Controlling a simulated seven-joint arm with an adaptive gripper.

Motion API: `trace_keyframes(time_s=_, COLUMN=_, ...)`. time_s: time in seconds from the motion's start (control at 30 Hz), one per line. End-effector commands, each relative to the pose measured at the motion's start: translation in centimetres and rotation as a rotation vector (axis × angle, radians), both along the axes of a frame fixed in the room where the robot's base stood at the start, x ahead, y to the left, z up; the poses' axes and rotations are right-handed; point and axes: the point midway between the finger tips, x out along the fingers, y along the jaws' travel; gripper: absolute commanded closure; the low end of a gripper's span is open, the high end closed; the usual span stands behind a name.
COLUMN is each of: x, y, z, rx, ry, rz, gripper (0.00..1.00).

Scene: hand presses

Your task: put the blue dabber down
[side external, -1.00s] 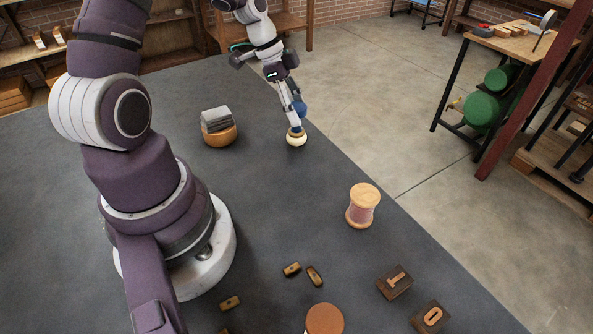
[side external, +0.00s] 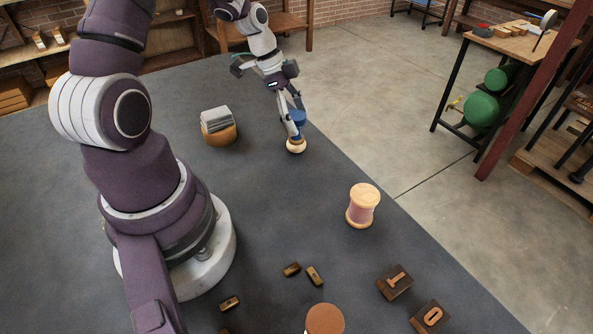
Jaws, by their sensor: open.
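The blue dabber (side external: 299,118) is upright at the far right of the dark table, small in view. Its lower end is at a small cream round piece (side external: 296,146); I cannot tell whether this is a separate stand or dish. My gripper (side external: 295,121) points down at the dabber with its fingers open, one on its left and the other partly behind it. Whether a finger still touches the dabber is too small to tell.
A wooden bowl with folded grey cloths (side external: 217,123) stands to the left. A thread spool (side external: 362,206) stands nearer, at the right. Letter blocks (side external: 395,282), small wooden pieces (side external: 291,269) and a brown round-topped object (side external: 324,320) are in front. The table's middle is clear.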

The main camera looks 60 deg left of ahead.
Motion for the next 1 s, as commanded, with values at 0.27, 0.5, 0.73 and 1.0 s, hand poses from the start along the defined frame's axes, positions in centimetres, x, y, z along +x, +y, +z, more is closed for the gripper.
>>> trace_keyframes(time_s=0.27, x=-1.5, y=1.8, z=5.5, rx=0.007, ry=-0.007, rz=0.004, gripper=0.33)
trace_keyframes(time_s=0.5, x=-2.9, y=3.1, z=10.2, rx=0.001, ry=-0.005, rz=0.002, gripper=0.33)
trace_keyframes(time_s=0.73, x=-3.0, y=0.4, z=12.6, rx=0.04, ry=0.033, rz=0.077, gripper=0.33)
trace_keyframes(time_s=1.0, x=-7.3, y=-8.9, z=15.7, rx=0.08, ry=-0.02, rz=0.543, gripper=0.33)
